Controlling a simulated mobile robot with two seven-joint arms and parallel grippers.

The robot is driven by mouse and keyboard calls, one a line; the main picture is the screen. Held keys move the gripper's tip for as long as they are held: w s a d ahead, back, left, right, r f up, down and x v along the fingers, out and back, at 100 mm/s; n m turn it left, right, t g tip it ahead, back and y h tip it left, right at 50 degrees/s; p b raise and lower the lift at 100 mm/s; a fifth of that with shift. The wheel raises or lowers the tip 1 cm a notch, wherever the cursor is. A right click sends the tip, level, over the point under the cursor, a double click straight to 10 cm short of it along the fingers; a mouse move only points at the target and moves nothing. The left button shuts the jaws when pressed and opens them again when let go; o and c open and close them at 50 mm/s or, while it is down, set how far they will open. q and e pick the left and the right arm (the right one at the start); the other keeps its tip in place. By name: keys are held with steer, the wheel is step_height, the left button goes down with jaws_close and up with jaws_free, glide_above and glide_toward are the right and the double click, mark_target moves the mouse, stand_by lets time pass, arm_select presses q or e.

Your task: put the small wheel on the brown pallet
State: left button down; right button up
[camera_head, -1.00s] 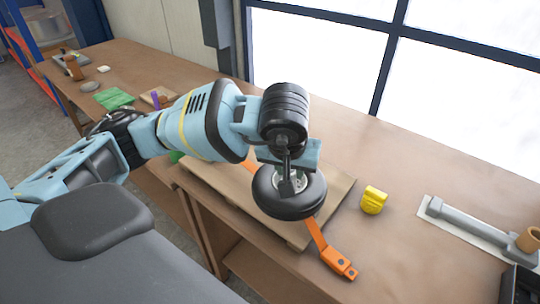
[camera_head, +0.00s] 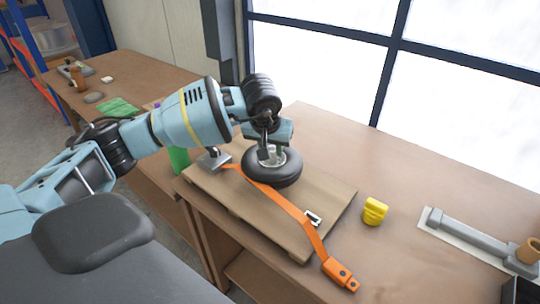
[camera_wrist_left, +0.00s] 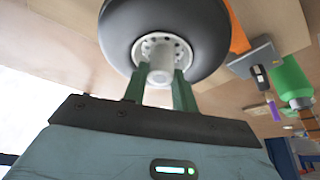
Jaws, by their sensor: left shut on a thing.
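The small wheel (camera_head: 276,170) has a black tyre and a pale hub. It is at the far part of the brown pallet (camera_head: 318,190), over the boards; I cannot tell whether it touches them. My left gripper (camera_head: 268,150) is shut on the wheel's hub from above. In the left wrist view, the green fingers (camera_wrist_left: 160,88) grip the white hub stub of the wheel (camera_wrist_left: 200,32). My right gripper is not in view.
An orange strap (camera_head: 290,208) with a buckle lies across the pallet. A grey metal piece (camera_head: 213,159) sits at the pallet's left end. A yellow object (camera_head: 374,211) and a grey cylinder on a plate (camera_head: 470,237) lie to the right on the bench.

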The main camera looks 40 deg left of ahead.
arm_select(q)
steer(key=shift+w+a+r, duration=0.1)
steer(key=shift+w+a, duration=0.1)
steer(key=shift+a, duration=0.05)
steer(key=shift+w+a+f, duration=0.1)
steer(key=shift+f, duration=1.7)
steer(key=shift+f, duration=0.15)
steer(key=c, duration=1.1)
jaws_free()
steer(key=shift+s+r, duration=0.2)
steer(key=shift+r, duration=0.4)
steer(key=p+v, duration=0.1)
steer(key=v, duration=1)
steer(key=shift+s, duration=0.15)
steer(key=shift+f, duration=0.1)
